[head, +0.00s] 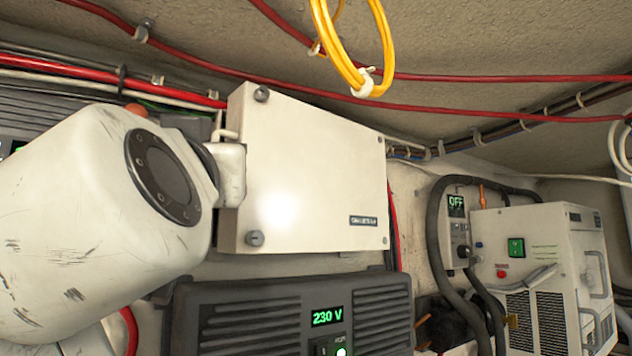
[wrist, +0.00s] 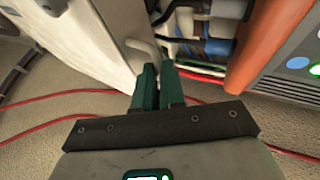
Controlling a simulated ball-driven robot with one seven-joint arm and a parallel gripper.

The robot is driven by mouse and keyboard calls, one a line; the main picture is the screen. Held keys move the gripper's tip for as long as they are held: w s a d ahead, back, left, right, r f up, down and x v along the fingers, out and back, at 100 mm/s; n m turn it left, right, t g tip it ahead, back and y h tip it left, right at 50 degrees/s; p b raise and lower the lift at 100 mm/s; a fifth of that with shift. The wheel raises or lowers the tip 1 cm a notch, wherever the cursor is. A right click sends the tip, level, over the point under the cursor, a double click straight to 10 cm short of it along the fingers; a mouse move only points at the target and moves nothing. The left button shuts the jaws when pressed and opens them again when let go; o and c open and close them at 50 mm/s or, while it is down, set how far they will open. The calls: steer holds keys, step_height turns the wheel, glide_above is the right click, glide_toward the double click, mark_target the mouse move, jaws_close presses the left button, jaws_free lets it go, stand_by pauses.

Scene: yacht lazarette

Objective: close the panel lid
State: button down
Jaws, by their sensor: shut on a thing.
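The panel lid (head: 310,170) is a large off-white plate with dark corner screws and a small label, in the middle of the head view. In the wrist view the lid (wrist: 95,40) fills the upper left, and wiring shows in the gap beside its edge, so it stands ajar. A pale curved handle (wrist: 143,47) is on its edge. My gripper (wrist: 158,70) has its teal fingers at this handle and is shut on it; the fingertips partly hide the grip. In the head view my arm reaches the lid's left edge and the fingers are hidden.
A dark unit reading 230 V (head: 327,318) is just below the lid. A white machine (head: 545,250) and a small box reading OFF (head: 457,225) stand at right among thick black hoses. A yellow cable coil (head: 352,50) hangs above. Red cables run along the walls.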

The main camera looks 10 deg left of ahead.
steer(key=shift+w+a, duration=0.3)
steer(key=shift+a, duration=0.6)
steer(key=c, duration=1.3)
jaws_free()
steer(key=shift+o, duration=0.3)
steer(key=shift+d, duration=0.1)
